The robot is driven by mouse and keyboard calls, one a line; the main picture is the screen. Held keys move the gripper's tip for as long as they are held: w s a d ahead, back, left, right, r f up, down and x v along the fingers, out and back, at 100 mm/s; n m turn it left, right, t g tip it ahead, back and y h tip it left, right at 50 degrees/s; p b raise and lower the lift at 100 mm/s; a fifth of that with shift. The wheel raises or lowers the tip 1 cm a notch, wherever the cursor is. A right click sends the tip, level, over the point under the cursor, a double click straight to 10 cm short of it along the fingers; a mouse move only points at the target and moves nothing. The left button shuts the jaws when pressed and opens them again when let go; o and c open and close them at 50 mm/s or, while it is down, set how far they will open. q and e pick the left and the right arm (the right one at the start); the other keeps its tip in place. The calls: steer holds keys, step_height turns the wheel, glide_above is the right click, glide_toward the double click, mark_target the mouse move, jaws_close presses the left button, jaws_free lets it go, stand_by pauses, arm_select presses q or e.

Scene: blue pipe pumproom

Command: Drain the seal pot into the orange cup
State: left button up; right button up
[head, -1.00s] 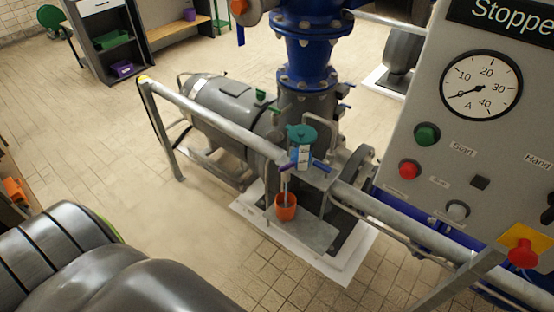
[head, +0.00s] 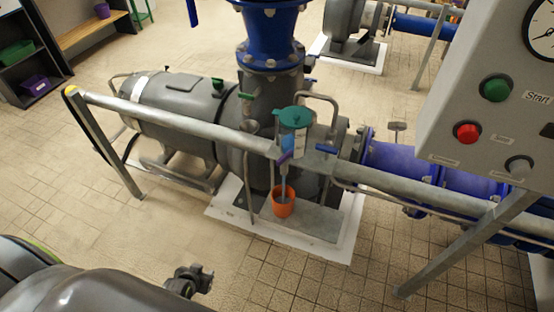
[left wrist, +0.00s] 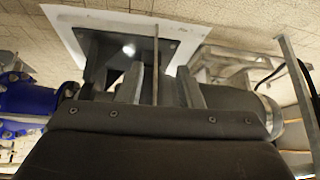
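The seal pot (head: 293,143) is a small clear vessel with a green lid, mounted by the grey rail at the pump. My right gripper is not in view.
The grey rail (head: 190,128) crosses in front of the grey pump motor (head: 175,103). A control box (head: 490,100) with green and red buttons hangs at right. Blue pipes (head: 400,172) lie behind the rail. Tiled floor left of the plinth is clear.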

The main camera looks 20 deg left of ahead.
mark_target(292, 150)
arm_select(q)
steer(key=w+r+t+h+b, duration=0.1)
steer(key=w+r+t+b, duration=0.2)
steer(key=w+r+b, duration=0.55)
steer(key=w+d+r+m+t+h+b, duration=0.3)
steer(key=d+r+h, duration=0.15)
steer(key=r, duration=0.75)
steer(key=w+d+r+m+t+h+b, duration=0.2)
steer(key=w+d+r+t+h+b, duration=0.3)
steer(key=r, duration=0.6)
steer(key=w+d, duration=0.2)
steer(key=w, duration=0.2)
steer(key=w+d+y+p, duration=0.1)
steer(key=w+d, duration=0.2)
steer(key=w, duration=0.2)
steer(key=w+d+g+y+p, duration=0.1)
steer(key=w+d, duration=0.1)
steer(key=w, duration=0.3)
steer(key=shift+d+f+y, duration=0.1)
steer(key=shift+d+y, duration=0.15)
steer(key=shift+d, duration=0.15)
steer(key=shift+c, duration=0.4)
jaws_close()
